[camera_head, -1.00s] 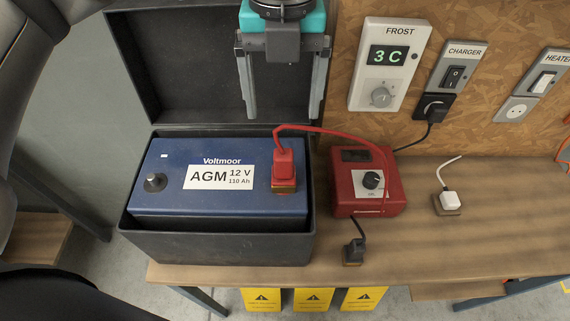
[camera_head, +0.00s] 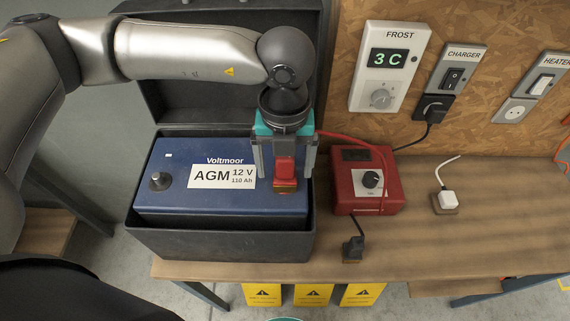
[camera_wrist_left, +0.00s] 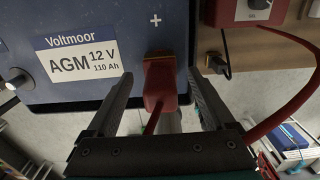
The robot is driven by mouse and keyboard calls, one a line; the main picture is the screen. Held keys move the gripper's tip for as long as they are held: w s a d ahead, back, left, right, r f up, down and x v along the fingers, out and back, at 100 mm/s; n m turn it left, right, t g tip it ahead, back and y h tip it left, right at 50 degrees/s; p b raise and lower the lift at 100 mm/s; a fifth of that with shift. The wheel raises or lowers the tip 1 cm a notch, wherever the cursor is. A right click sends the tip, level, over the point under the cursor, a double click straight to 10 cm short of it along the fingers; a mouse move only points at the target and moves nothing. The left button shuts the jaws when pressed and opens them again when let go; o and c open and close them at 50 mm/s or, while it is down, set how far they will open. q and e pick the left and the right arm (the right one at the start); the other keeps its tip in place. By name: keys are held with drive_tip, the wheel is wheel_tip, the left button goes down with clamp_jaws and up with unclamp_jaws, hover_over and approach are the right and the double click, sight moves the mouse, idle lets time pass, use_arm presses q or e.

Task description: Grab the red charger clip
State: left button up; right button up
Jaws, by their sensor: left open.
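The red charger clip (camera_head: 285,172) sits on the plus terminal at the right end of the blue battery (camera_head: 190,205). Its red cable runs to the red charger. My left gripper (camera_head: 285,174) is open, with one finger on each side of the clip. In the left wrist view the clip (camera_wrist_left: 160,82) shows between the two open fingers (camera_wrist_left: 163,92), with a gap on both sides. My right gripper is not in view.
The battery stands in a dark box (camera_head: 220,244) with its lid raised behind. The red charger (camera_head: 366,180) is close on the right. A black clip (camera_head: 353,248) and a white plug (camera_head: 448,200) lie on the wooden bench (camera_head: 490,235). The bench right of the charger is mostly clear.

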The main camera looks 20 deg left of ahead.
use_arm(q)
drive_tip(key=shift+f, duration=0.2)
clamp_jaws()
idle(0.6)
